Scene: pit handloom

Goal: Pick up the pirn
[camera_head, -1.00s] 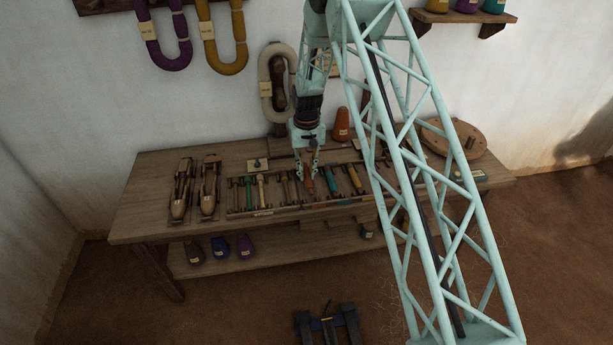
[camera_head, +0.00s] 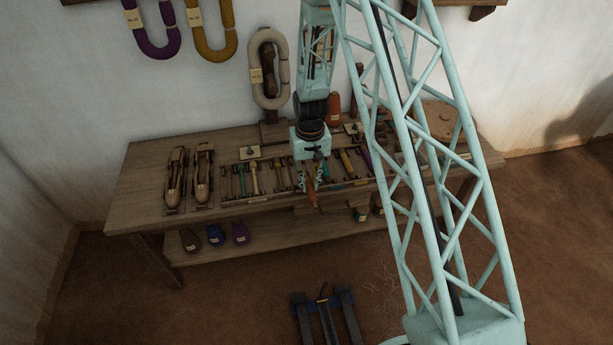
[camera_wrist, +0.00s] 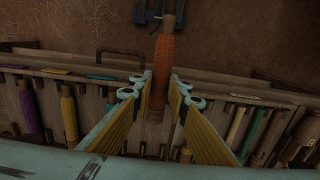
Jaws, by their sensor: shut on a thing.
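An orange-red pirn (camera_wrist: 162,70) with bare wooden ends is between the fingers of my gripper (camera_wrist: 157,95) in the wrist view. The fingers are shut on it near its lower end in that picture. In the head view my gripper (camera_head: 312,184) is at the front edge of the workbench, over the pirn rack (camera_head: 270,192). The held pirn (camera_head: 312,194) shows there as a small orange shape, tilted and pointing down past the fingers. How far it is above the rack is hard to tell.
Several other pirns lie in rack slots on both sides, among them a purple one (camera_wrist: 26,106) and a green one (camera_wrist: 235,122). Two wooden shuttles (camera_head: 202,178) lie left on the workbench (camera_head: 140,190). Yarn bundles (camera_head: 239,233) sit on the lower shelf.

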